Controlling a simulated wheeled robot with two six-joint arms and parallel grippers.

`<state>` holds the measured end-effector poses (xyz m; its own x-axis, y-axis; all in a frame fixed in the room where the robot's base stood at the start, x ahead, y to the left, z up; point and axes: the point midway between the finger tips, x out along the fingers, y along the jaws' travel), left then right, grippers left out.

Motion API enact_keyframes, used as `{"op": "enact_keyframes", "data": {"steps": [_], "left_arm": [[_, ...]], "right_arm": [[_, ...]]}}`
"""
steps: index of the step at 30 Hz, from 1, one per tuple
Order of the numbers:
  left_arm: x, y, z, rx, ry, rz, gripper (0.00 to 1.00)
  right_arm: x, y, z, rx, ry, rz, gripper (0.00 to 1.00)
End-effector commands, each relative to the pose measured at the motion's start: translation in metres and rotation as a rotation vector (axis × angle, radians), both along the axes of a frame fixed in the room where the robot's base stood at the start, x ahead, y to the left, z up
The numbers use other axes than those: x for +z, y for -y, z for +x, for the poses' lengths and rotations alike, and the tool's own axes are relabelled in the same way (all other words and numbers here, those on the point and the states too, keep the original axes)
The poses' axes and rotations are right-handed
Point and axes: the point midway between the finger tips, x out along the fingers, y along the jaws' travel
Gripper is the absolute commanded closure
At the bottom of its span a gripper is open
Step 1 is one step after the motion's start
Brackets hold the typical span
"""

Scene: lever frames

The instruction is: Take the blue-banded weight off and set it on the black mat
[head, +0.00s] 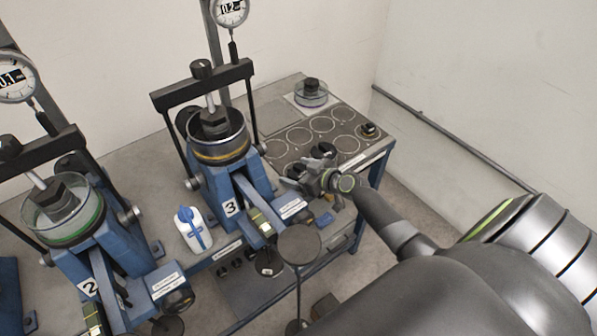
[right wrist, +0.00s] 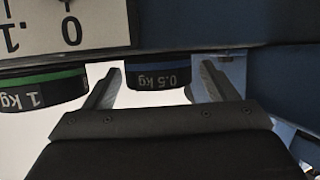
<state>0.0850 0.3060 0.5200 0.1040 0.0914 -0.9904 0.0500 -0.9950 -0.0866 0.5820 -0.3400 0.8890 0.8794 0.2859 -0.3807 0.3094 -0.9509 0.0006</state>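The blue-banded weight (right wrist: 160,77), dark and marked 0.5 kg, appears upside down in the right wrist view. My right gripper (right wrist: 155,82) is open there, one finger at each side of the weight; I see no clear grip. In the head view my right gripper (head: 307,178) is beside lever frame 3 (head: 228,190), by the front left of the black mat (head: 345,146). Dark round shapes lie at its fingers, but no blue band can be made out there. My left gripper is not in view.
A green-banded 1 kg weight (right wrist: 42,92) is close beside one finger. The mat has several ring outlines and a small dark weight (head: 370,130) at its right. A glass dish (head: 311,93) stands behind. A white bottle (head: 193,229) stands between frames 2 and 3.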

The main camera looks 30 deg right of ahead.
Motion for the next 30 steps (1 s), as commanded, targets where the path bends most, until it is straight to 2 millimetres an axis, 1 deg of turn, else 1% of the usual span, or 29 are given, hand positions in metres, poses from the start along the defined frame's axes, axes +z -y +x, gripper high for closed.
{"op": "enact_keyframes", "data": {"steps": [9,11,14,20,30], "left_arm": [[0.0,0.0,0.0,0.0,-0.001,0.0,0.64],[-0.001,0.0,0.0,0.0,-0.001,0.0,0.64],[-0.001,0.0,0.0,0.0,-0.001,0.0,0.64],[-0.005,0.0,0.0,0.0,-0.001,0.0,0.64],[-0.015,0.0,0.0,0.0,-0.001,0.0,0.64]], "right_arm": [[-0.002,0.001,-0.003,0.0,-0.005,-0.001,0.2],[-0.001,0.002,-0.005,0.0,-0.005,-0.002,0.2],[0.002,0.005,-0.014,-0.001,-0.004,-0.003,0.2],[0.015,0.015,-0.044,0.001,-0.003,-0.005,0.2],[0.041,0.034,-0.104,0.003,-0.003,-0.006,0.2]]}}
